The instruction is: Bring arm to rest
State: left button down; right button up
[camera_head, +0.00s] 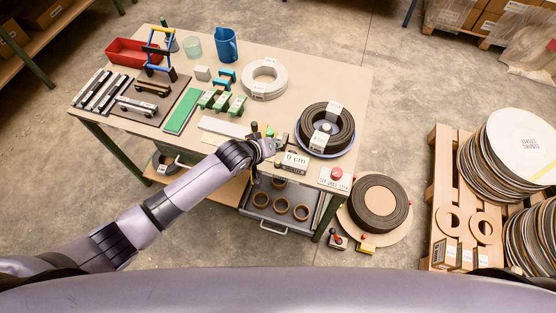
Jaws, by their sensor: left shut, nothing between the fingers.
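My left arm (170,200) reaches in from the lower left over the front edge of the workbench (300,75). My left gripper (271,146) is at the front middle of the bench, close to a small block labelled "0 cm" (294,161). The gripper is small in the picture; its fingers are shut with nothing seen in them. I cannot tell whether it touches the things beside it. My right gripper is not in view.
A black coil (345,127) and a white ring (264,93) lie on the bench. A red button (337,173) sits at its front right corner. An open drawer (268,217) with brown rings is below. A pallet (443,165) with discs stands right. Floor between is partly clear.

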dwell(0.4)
pick_arm(q)
jog(key=s+a+r+m+g+y, duration=0.2)
jog(key=s+a+r+y, duration=0.15)
jog(key=s+a, duration=0.85)
jog(key=s+a+r+m+g+y, duration=0.2)
jog(key=s+a+r, duration=0.45)
jog(key=s, duration=0.95)
notch_tip(320, 180, down, 32)
jog(key=a+r+g+b, duration=0.1)
jog(key=b, duration=0.4)
jog(key=s+a+f+b, duration=0.1)
jog(key=s+f+b, duration=0.1)
jog(key=s+f, duration=0.6)
jog(key=s+a+f+g+b, duration=0.1)
jog(key=s+a+f+b, duration=0.1)
jog(key=s+f, duration=0.7)
notch_tip(320, 180, down, 6)
jog(key=shift+s+f+b, duration=0.15)
jog(key=shift+s+b, duration=0.15)
jog(key=shift+b, duration=0.3)
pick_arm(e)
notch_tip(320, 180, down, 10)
pick_arm(q)
jog(key=shift+a, duration=0.1)
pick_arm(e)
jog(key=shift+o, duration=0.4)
